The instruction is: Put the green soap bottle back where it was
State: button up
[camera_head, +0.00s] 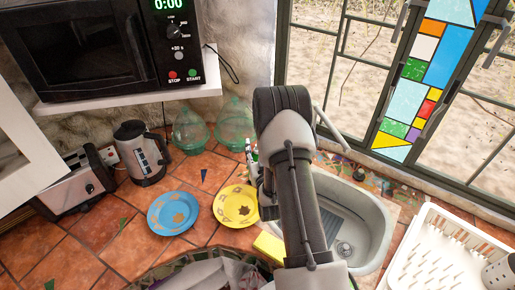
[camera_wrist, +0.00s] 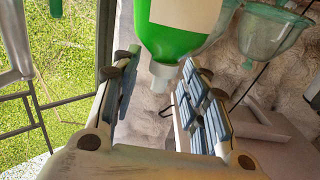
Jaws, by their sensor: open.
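The green soap bottle (camera_wrist: 178,42), with a pale label and a whitish cap, shows at the top of the wrist view, cap pointing down in that picture. My gripper (camera_wrist: 160,82) is open, with a finger on either side of the cap in that view. I cannot tell whether a finger touches the bottle. In the head view my gripper (camera_head: 257,178) is mostly behind my arm, near the left side of the sink.
The sink (camera_head: 372,232) is to the right, with a white dish rack (camera_head: 440,262) beyond it. Yellow (camera_head: 236,206) and blue (camera_head: 173,213) plates lie left of my arm. Green glass jars (camera_head: 190,131), a kettle (camera_head: 141,155) and a toaster (camera_head: 78,183) stand along the wall.

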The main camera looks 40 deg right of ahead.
jog(key=shift+r, duration=0.15)
jog(key=b+v, duration=0.1)
jog(key=v, duration=1)
jog(key=w+a+r+n+g+y, duration=0.2)
jog(key=w+a+r+y, duration=0.1)
jog(key=w+a+r, duration=0.25)
jog(key=s+a+r+n+g+y, duration=0.1)
jog(key=s+a+r+g+y, duration=0.2)
jog(key=a+r, duration=0.35)
jog(key=s+a+r+g, duration=0.2)
jog(key=s+a, duration=0.1)
jog(key=s, duration=0.4)
jog(key=s+a+r+n+g+y, duration=0.1)
jog(key=s+a+r+g, duration=0.1)
jog(key=s, duration=0.6)
jog(key=s+a+r+n+g, duration=0.1)
jog(key=s+a+r+g, duration=0.1)
jog(key=s, duration=0.6)
jog(key=a+r, duration=0.1)
jog(key=a, duration=0.1)
jog(key=shift+s+a+r+y, duration=0.25)
jog(key=shift+a+y, duration=0.05)
jog(key=shift+y, duration=0.1)
